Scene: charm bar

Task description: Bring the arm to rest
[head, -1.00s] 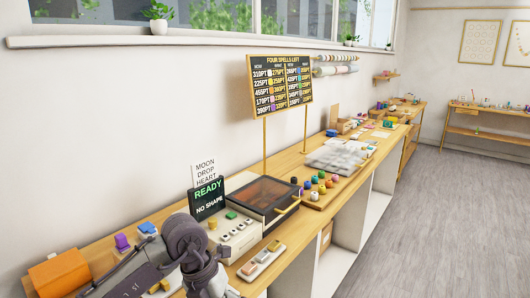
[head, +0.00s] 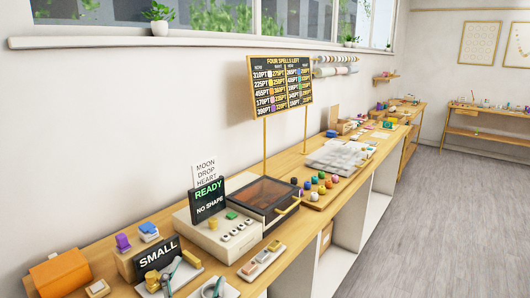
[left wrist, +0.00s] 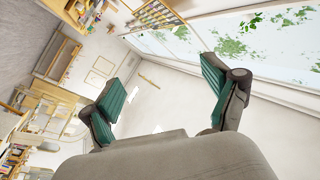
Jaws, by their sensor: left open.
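My left gripper (left wrist: 160,100) shows in the left wrist view. Its two green-padded fingers are spread wide apart with nothing between them. Beyond the fingers are the pale wall and the window, seen tilted. No arm or gripper shows in the head view now. My right gripper is in neither view.
A long wooden counter (head: 140,257) runs along the wall. On it stand a machine with a dark lid (head: 265,193), a "READY" display (head: 207,199), a "SMALL" sign (head: 158,257), and an orange block (head: 60,272). A price board (head: 281,87) stands behind. The floor (head: 440,220) at right is clear.

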